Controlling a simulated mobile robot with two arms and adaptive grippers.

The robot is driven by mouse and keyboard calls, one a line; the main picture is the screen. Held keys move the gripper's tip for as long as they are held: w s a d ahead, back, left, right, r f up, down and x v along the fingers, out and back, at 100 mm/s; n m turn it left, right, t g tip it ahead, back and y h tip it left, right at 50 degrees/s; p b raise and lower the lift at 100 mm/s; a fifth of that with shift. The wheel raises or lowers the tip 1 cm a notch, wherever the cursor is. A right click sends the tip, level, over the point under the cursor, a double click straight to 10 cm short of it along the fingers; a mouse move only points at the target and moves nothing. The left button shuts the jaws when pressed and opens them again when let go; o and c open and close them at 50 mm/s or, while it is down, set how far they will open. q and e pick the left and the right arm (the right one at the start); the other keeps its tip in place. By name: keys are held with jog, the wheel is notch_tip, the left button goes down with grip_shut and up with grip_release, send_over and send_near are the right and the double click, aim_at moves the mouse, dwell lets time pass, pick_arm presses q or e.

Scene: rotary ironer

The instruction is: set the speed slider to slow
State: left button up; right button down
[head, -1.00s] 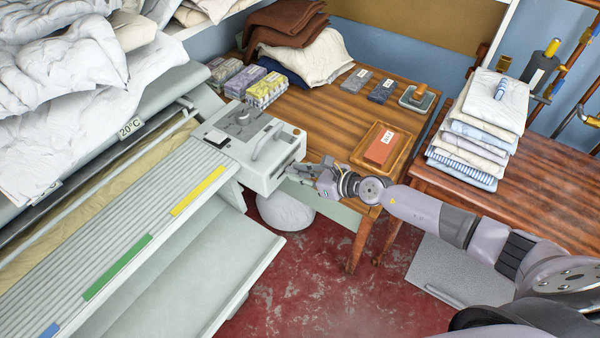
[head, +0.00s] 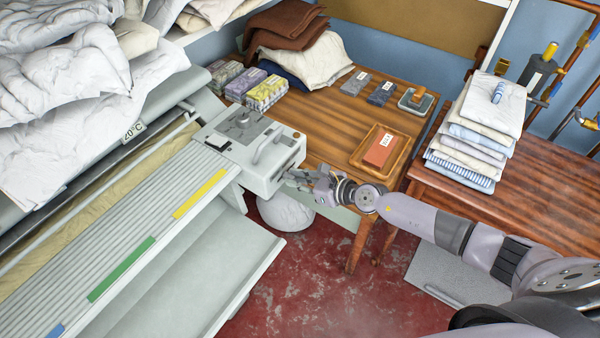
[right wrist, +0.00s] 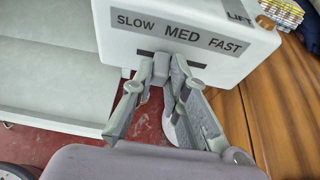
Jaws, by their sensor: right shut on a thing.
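The control box (head: 255,150) of the ironer stands at the end of the machine. In the right wrist view its face carries a label strip (right wrist: 183,33) reading SLOW, MED and FAST from left to right. A dark slot (right wrist: 145,54) runs below the strip. My right gripper (head: 288,177) is at this face, and its fingertips (right wrist: 172,64) meet at the slot, roughly below MED. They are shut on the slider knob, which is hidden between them. My left gripper is not in view.
A wooden table (head: 330,125) with boxes and a tray (head: 361,158) stands right behind the box. A laundry stack (head: 470,150) sits on another table. White linen (head: 60,90) covers the ironer's back. Red floor (head: 310,280) lies open below my right arm.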

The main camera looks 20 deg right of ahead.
jog(key=shift+s+a+r+p, duration=0.2)
jog(key=shift+s+a+p, duration=0.45)
jog(key=shift+a, duration=0.15)
jog(key=shift+f, duration=0.25)
jog(key=c, duration=1.6)
grip_release()
jog(key=shift+a, duration=0.1)
jog(key=shift+o, duration=0.2)
jog(key=shift+s+d+r, duration=0.1)
jog(key=shift+s+d, duration=0.1)
jog(key=shift+d, duration=0.05)
jog(key=v, duration=1.1)
jog(key=shift+r, duration=0.25)
jog(key=shift+s, duration=0.15)
jog(key=shift+d+f, duration=0.1)
